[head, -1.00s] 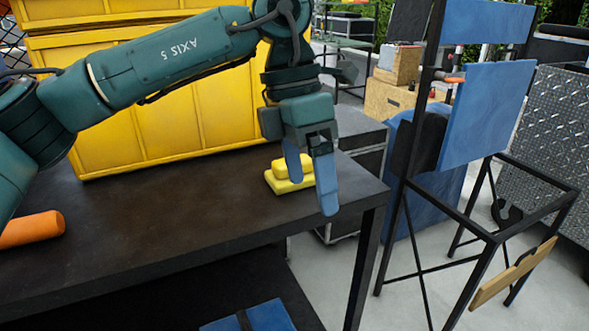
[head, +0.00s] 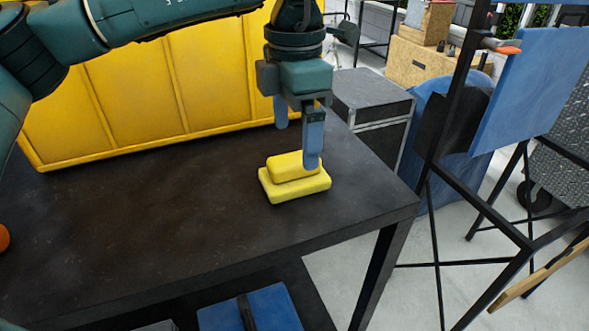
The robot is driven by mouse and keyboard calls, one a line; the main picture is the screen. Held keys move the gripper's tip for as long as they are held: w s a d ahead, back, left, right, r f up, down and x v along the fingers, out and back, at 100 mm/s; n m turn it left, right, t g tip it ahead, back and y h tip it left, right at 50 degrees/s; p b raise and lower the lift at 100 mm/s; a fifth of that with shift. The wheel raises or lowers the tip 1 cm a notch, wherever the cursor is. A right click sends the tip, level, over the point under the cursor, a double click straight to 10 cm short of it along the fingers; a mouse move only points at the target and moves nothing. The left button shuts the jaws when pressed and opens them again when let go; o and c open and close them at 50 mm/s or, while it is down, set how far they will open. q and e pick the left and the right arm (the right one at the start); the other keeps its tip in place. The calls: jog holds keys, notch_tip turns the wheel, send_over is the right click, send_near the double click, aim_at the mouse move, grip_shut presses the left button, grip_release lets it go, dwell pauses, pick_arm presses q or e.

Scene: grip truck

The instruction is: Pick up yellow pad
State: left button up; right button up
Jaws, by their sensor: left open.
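The yellow pad (head: 300,187) lies flat on the dark table (head: 170,225) near its right end. It looks like a smaller yellow block on top of a wider yellow slab. My left gripper (head: 297,145) points down just above and behind the pad, with its blue fingers apart. One fingertip overlaps the pad's upper right part in the head view; I cannot tell if it touches. The other finger is behind and to the left of the pad. My right gripper is not in view.
A large yellow case (head: 150,90) stands along the table's back. A black frame with a blue panel (head: 530,90) stands to the right, off the table. An orange object (head: 3,238) shows at the left edge. The front of the tabletop is clear.

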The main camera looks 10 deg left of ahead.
aim_at(294, 158)
pick_arm(q)
jog(key=shift+w+a+f+p, duration=0.15)
jog(key=shift+f+p, duration=0.1)
jog(key=shift+f, duration=1.5)
jog(key=shift+w+d+f+p, duration=0.1)
jog(key=shift+w+f+p, duration=0.1)
jog(key=shift+f, duration=1.55)
jog(key=shift+c, duration=0.4)
jog(key=c, duration=1)
jog(key=shift+r, duration=0.1)
